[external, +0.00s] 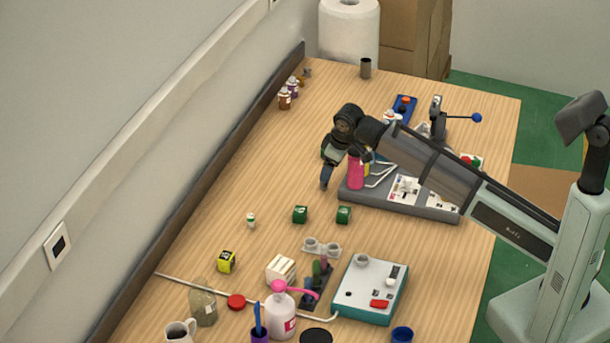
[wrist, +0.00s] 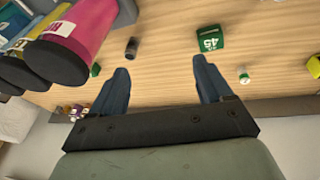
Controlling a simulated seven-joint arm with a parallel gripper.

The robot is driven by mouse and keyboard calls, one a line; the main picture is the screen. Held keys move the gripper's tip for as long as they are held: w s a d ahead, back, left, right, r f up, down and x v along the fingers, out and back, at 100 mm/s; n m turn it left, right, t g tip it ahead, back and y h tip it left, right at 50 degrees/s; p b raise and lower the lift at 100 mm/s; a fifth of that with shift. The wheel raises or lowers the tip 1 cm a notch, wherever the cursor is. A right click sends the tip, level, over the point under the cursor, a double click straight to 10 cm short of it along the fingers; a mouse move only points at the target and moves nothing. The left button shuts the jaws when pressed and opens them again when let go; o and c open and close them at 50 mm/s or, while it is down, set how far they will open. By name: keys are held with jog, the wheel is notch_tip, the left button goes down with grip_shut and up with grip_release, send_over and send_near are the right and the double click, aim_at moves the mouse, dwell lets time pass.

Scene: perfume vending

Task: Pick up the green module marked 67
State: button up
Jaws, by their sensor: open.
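In the wrist view one green module (wrist: 210,38) shows white digits that read 45, just beyond my right finger. No module marked 67 can be made out in either view. My gripper (external: 325,178) is above the table, behind the modules and left of the pink bottle. In the wrist view my gripper (wrist: 160,68) has its two blue fingers wide apart with nothing between them.
The pink bottle (external: 356,172) stands by the grey tray (external: 440,213), close to my gripper; it looms upper left in the wrist view (wrist: 78,35). A dark small cylinder (wrist: 131,47) is near my left finger. A white vial (external: 251,221) and yellow cube (external: 227,261) stand left of the modules.

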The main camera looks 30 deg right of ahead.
jog(key=s+d+n+g, duration=0.2)
jog(key=s+g, duration=0.1)
jog(key=s, duration=0.2)
send_over(347, 211)
jog(key=shift+g+h, duration=0.3)
jog(key=shift+h, duration=0.1)
jog(key=f, duration=0.8)
jog(key=shift+w+d+f, duration=0.15)
jog(key=shift+d+f, duration=0.05)
jog(key=shift+d, duration=0.05)
jog(key=shift+s+a+f, duration=0.1)
jog(key=shift+a+f, duration=0.05)
jog(key=shift+f, duration=1.15)
jog(key=shift+s+a+f, duration=0.1)
jog(key=shift+f, duration=1.2)
jog(key=shift+c, duration=0.2)
jog(key=c, duration=1)
jog(key=shift+r, duration=0.1)
